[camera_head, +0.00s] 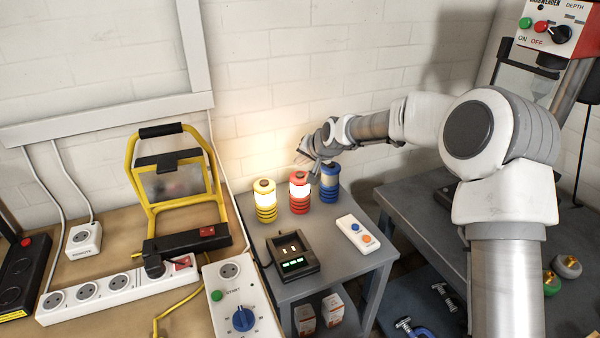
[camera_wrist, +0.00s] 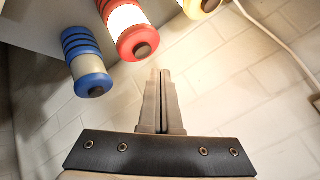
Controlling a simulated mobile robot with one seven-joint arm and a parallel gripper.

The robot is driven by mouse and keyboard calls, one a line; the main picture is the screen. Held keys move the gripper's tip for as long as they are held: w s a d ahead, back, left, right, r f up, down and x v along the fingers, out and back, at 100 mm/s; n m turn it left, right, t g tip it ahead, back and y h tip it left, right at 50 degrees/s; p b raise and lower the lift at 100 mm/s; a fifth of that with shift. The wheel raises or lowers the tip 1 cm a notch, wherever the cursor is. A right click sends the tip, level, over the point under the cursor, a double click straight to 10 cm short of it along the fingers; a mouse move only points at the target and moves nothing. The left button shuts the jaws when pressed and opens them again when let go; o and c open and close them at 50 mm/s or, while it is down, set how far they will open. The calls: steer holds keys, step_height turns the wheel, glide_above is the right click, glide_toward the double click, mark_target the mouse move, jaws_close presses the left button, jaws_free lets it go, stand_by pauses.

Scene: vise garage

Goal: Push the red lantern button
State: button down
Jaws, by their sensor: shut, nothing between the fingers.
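The red lantern (camera_head: 299,203) stands between the yellow lantern (camera_head: 264,212) and the blue lantern (camera_head: 329,195) on a small grey table. Its middle band glows white, as does the yellow one's; the blue one's band looks dark. In the wrist view the red lantern (camera_wrist: 117,20) shows its dark round top button (camera_wrist: 142,51). My gripper (camera_wrist: 160,74) is shut and empty, its tips close beside that button in the picture, with a visible gap. In the head view my gripper (camera_head: 312,174) is just above and right of the red lantern, in front of the blue one.
A black device with green displays (camera_head: 292,258) and a white two-button remote (camera_head: 358,233) lie in front of the lanterns. A yellow work lamp (camera_head: 176,190) and a power strip (camera_head: 120,292) are on the wooden bench at left. The white brick wall is close behind the lanterns.

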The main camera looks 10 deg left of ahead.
mark_target(301, 178)
steer(key=shift+r+p, duration=0.8)
steer(key=shift+r, duration=1)
steer(key=shift+r, duration=0.1)
steer(key=s+d+r+n+h+p, duration=0.1)
steer(key=s+d+r+h, duration=0.2)
steer(key=s+d+r, duration=0.55)
steer(key=s+d+r+h+p, duration=0.1)
steer(key=s+d+r+h, duration=0.1)
steer(key=s+d+r, duration=0.7)
steer(key=s+d+f, duration=0.1)
steer(key=s+d, duration=0.3)
steer(key=s, duration=0.3)
steer(key=s+d+f+p, duration=0.1)
steer(key=s+d, duration=0.4)
steer(key=s, duration=0.3)
steer(key=s+d+f+g+h, duration=0.1)
steer(key=s+d, duration=0.4)
steer(key=s, duration=0.3)
steer(key=shift+s+f+m+p, duration=0.15)
steer(key=shift+s+m+p, duration=0.05)
steer(key=shift+m+p, duration=0.1)
